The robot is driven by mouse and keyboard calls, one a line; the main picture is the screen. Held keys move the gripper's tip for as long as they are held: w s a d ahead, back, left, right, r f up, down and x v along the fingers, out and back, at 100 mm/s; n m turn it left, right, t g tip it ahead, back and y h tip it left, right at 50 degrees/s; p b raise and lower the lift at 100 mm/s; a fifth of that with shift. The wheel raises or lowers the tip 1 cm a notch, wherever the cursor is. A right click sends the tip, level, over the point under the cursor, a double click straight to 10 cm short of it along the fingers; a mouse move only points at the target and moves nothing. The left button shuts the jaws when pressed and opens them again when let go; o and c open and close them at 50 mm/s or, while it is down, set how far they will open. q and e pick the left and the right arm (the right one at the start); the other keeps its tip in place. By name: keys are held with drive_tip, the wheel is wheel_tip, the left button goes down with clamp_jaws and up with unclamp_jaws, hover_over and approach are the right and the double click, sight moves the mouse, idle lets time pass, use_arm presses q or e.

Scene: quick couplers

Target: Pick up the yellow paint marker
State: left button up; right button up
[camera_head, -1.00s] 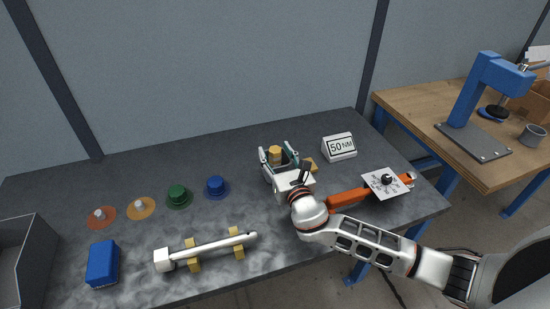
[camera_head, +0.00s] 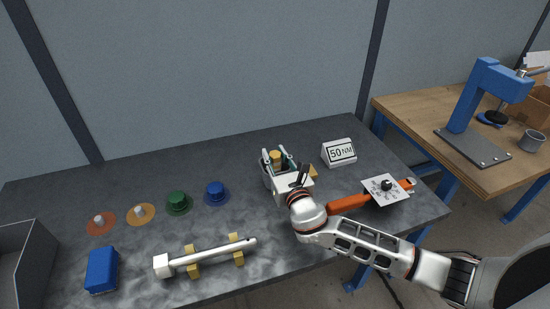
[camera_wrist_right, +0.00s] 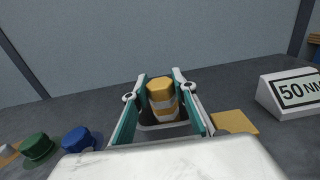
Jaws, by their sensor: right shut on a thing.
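The yellow paint marker (camera_wrist_right: 161,92) shows in the right wrist view as a yellow cap above a white body with a yellow band. It stands roughly upright between the fingers of my right gripper (camera_wrist_right: 158,85), which are shut on it. In the head view the marker's yellow top (camera_head: 275,156) shows between the fingertips of the right gripper (camera_head: 277,158). My left gripper is in neither view.
A white "50 NM" sign (camera_head: 339,152) stands right of the gripper. An orange tool with a dial card (camera_head: 386,189) lies nearer. Green (camera_head: 178,201) and blue (camera_head: 216,192) couplers sit left. A white-barred tool (camera_head: 205,256) rests on yellow blocks. A blue box (camera_head: 102,270) is front left.

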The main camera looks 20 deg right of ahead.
wheel_tip(320, 180, up, 19)
drive_tip(key=p, duration=0.4)
use_arm(q)
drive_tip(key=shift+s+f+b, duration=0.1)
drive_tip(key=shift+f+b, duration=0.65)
drive_tip(key=shift+b, duration=1.95)
use_arm(e)
drive_tip(key=d+f+n, duration=0.2)
drive_tip(key=d+f, duration=0.2)
drive_tip(key=f, duration=0.5)
drive_tip(key=d+f+n, duration=0.2)
drive_tip(key=d+f, duration=0.1)
drive_tip(key=f, duration=0.5)
drive_tip(key=shift+w+d+f, duration=0.15)
drive_tip(key=shift+d+f, duration=0.2)
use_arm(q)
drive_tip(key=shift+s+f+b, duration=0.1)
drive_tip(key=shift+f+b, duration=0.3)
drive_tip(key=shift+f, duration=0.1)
use_arm(e)
drive_tip(key=shift+f, duration=0.7)
